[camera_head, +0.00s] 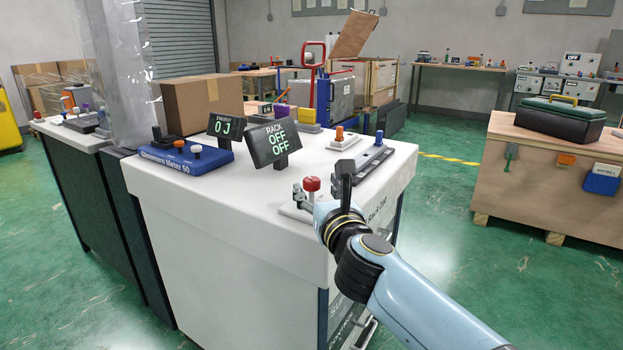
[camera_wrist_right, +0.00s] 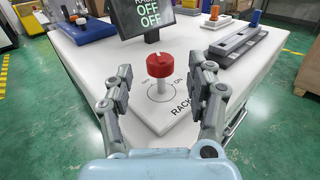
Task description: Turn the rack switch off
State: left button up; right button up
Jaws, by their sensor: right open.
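The rack switch is a red knob (camera_head: 312,184) on a grey stem, on a white plate at the near corner of the white bench. In the right wrist view the knob (camera_wrist_right: 161,66) stands between faint position labels, with "ON" at its right. Which way its pale mark points is too small to tell. The rack display (camera_head: 273,143) reads "OFF OFF"; the same lines show in the wrist view (camera_wrist_right: 146,17). My right gripper (camera_wrist_right: 166,82) is open, its fingers apart on either side of the knob, with no visible contact. My left gripper is out of view.
A blue meter (camera_head: 185,155), an energy display (camera_head: 226,126) reading "0 J" and a cardboard box (camera_head: 202,103) stand farther back on the bench. A grey slotted fixture (camera_head: 362,162) lies right of the knob. Green floor is open between this bench and the wooden crate (camera_head: 540,186).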

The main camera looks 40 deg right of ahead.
aim_at(314, 184)
jog(key=x, duration=0.5)
jog(key=shift+c, duration=0.2)
grip_shut()
